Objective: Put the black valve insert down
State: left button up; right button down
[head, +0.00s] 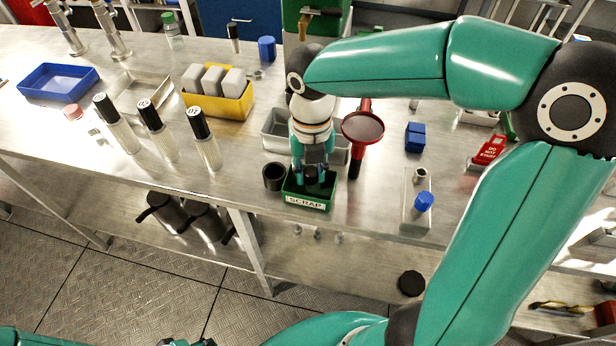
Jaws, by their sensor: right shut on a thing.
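My right gripper (312,178) points down over the green scrap bin (305,205) labelled SCRAP. It is shut on the small black valve insert (311,173), which shows between its fingertips. The insert is at or just above the bin's opening; its lower end is hard to make out, so I cannot tell whether it touches the bin floor. Of my left arm only a sliver shows at the bottom left edge; its fingers are not seen.
A black cup (273,177) stands close left of the bin. A grey tray (277,130) is behind it, and a red funnel-like piece (362,128) stands at the right. Black-capped cylinders (205,140) stand further left. The bench front edge is just before the bin.

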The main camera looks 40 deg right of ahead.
aim_at(311, 169)
jog(key=shift+f, duration=1)
jog(key=shift+f, duration=0.15)
jog(key=c, duration=0.9)
grip_release()
notch_tip(311, 169, up, 12)
jog(key=shift+r+p, duration=0.2)
jog(key=shift+p, duration=0.5)
